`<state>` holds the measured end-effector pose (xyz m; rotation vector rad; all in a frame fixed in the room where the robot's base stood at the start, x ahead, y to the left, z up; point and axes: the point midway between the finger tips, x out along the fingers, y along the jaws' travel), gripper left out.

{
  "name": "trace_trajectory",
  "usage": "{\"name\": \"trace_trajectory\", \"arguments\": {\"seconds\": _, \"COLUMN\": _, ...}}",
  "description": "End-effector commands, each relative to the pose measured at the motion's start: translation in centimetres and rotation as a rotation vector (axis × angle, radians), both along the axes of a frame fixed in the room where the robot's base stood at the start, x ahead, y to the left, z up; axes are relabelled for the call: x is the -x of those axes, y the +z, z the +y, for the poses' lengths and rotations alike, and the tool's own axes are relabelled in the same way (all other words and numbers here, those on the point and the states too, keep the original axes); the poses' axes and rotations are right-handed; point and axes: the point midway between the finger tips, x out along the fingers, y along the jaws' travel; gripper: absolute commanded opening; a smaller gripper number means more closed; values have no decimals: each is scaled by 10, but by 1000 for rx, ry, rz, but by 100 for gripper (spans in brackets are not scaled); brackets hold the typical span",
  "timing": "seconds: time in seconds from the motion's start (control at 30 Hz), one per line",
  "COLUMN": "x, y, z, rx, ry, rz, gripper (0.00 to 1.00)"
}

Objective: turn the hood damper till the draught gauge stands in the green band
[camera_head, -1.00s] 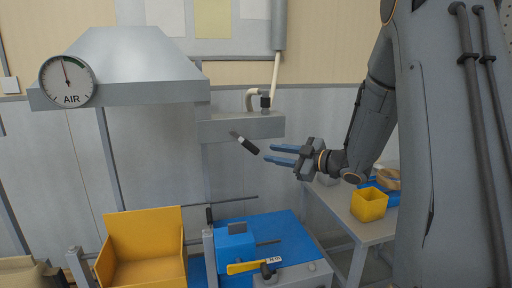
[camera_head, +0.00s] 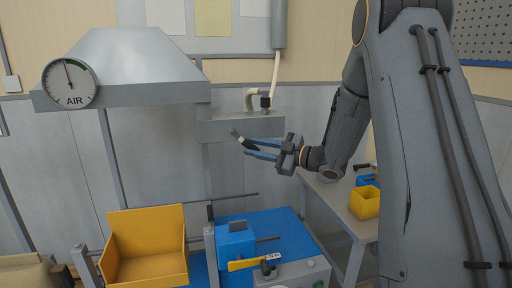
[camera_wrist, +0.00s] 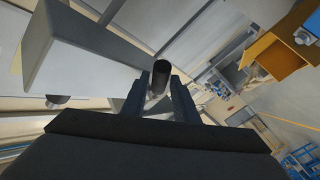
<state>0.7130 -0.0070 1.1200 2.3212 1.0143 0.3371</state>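The round draught gauge (camera_head: 70,84), marked AIR, is on the left front of the grey hood (camera_head: 140,65). Its needle points up and slightly left, near the left end of the green band; I cannot tell whether it touches the green. The damper handle (camera_head: 243,139), a black grip on a short metal lever, sticks out tilted below the grey duct box. My gripper (camera_head: 250,148) is at the handle with its blue fingers apart. In the wrist view the black grip (camera_wrist: 161,68) shows between or just beyond the fingertips (camera_wrist: 158,92); contact is unclear.
The grey duct box (camera_head: 240,127) is just above my gripper. Below are a yellow open bin (camera_head: 146,250), a blue machine block (camera_head: 236,240) and a yellow lever (camera_head: 247,265). A side table (camera_head: 335,205) with a yellow box (camera_head: 364,203) stands right.

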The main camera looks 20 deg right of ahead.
Motion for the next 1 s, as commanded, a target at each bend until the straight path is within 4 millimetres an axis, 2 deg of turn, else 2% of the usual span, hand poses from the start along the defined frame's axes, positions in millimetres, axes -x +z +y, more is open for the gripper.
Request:
{"name": "trace_trajectory", "arguments": {"seconds": 0.17, "x": 0, "y": 0, "z": 0, "rx": 0, "ry": 0, "rz": 0, "gripper": 27}}
{"name": "trace_trajectory", "arguments": {"seconds": 0.33, "x": 0, "y": 0, "z": 0, "rx": 1, "ry": -1, "rz": 1, "gripper": 2}}
{"name": "trace_trajectory", "arguments": {"seconds": 0.37, "x": 0, "y": 0, "z": 0, "rx": 1, "ry": -1, "rz": 1, "gripper": 0}}
{"name": "trace_trajectory", "arguments": {"seconds": 0.57, "x": 0, "y": 2, "z": -1, "rx": 13, "ry": 0, "rz": 0, "gripper": 0}}
{"name": "trace_trajectory", "arguments": {"seconds": 0.8, "x": 1, "y": 16, "z": -8, "rx": 175, "ry": 0, "rz": 0, "gripper": 0}}
{"name": "trace_trajectory", "arguments": {"seconds": 1.0, "x": 0, "y": 16, "z": -9, "rx": 207, "ry": 1, "rz": 1, "gripper": 0}}
